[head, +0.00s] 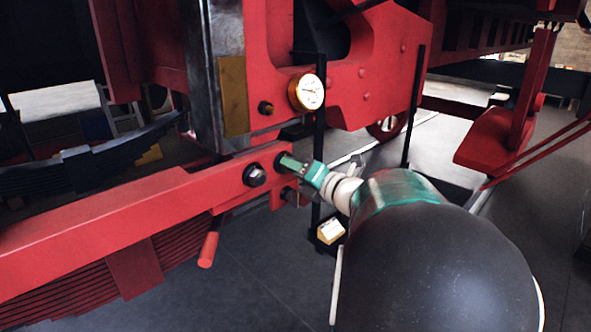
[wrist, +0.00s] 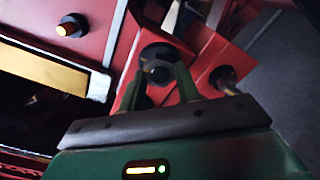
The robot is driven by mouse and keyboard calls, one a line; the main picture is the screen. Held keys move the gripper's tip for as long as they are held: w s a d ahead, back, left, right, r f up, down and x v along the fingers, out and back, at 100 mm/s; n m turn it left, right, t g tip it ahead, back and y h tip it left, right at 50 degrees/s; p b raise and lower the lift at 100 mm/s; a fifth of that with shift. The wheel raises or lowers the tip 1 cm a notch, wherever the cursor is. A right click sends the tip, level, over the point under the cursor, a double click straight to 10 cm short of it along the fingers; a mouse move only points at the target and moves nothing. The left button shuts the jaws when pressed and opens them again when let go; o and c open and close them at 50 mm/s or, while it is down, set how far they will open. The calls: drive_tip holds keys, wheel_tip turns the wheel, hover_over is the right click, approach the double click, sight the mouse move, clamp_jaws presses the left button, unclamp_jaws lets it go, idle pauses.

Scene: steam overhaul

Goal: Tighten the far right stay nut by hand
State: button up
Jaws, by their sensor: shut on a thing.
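My gripper (head: 287,162) reaches to the right end of the red beam (head: 120,224), its green fingers at a dark nut there. In the wrist view, my gripper (wrist: 162,84) has one finger on each side of this dark stay nut (wrist: 158,72) and is shut on it. The nut sits on the red plate and its lower part is partly hidden by the fingers. Another dark nut (head: 254,175) is on the beam just left of my gripper. Whether the held nut is tight cannot be told.
A dark fitting with a brass-coloured stud (wrist: 224,80) is close to the right finger. A red handle (head: 209,245) hangs below the beam.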

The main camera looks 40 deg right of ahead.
drive_tip(key=shift+f+m, duration=0.1)
drive_tip(key=shift+m, duration=1)
drive_tip(key=o, duration=1)
drive_tip(key=shift+s, duration=0.15)
drive_tip(key=shift+c, duration=0.2)
drive_tip(key=s, duration=1.3)
drive_tip(key=shift+s+d, duration=0.15)
drive_tip(key=shift+s, duration=0.15)
